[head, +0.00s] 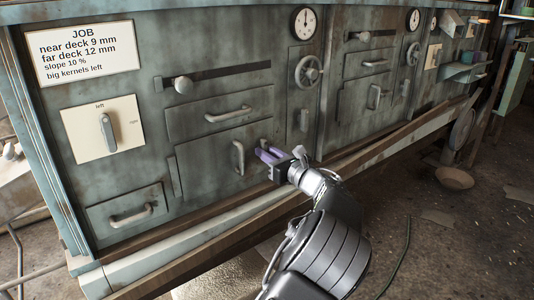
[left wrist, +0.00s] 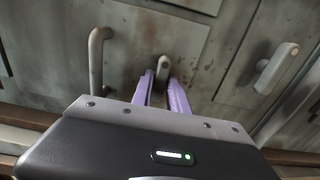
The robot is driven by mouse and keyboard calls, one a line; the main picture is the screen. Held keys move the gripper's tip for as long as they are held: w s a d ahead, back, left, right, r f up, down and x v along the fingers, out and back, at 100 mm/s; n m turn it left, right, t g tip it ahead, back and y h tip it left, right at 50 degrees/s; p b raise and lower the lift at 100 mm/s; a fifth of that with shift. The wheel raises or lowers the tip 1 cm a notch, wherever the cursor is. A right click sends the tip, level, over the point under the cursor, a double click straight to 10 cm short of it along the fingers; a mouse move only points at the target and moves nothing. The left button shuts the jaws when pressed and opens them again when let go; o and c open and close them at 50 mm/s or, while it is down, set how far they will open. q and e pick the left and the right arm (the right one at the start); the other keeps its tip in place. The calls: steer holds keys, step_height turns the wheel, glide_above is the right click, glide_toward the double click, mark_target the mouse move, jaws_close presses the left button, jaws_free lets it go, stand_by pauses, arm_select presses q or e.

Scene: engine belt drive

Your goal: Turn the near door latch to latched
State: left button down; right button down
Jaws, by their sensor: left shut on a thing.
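The near door (head: 208,163) is a worn grey-green panel with a pale bar handle (head: 238,158); it looks closed. The near door latch is a small pale lever at the door's right edge; it shows in the left wrist view (left wrist: 163,64) between the purple fingers. My left gripper (head: 268,154) is shut on this latch. In the left wrist view, my left gripper (left wrist: 163,88) has one finger on each side of the lever. The fingers partly hide the latch, and I cannot tell its exact turn. My right gripper is not in view.
A small plate with a grip (head: 304,120) is right of the latch, below a handwheel (head: 308,71). A drawer (head: 220,113) lies above the door, and a left/right lever (head: 106,131) is farther left. A wooden rail (head: 215,244) runs below. Floor at right is mostly open.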

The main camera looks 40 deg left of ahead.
arm_select(q)
steer(key=shift+n, duration=0.4)
steer(key=shift+w+d+n+b, duration=0.1)
steer(key=shift+n+b, duration=2.85)
steer(key=shift+n, duration=5.45)
steer(key=c, duration=1.4)
jaws_free()
steer(key=shift+r, duration=0.1)
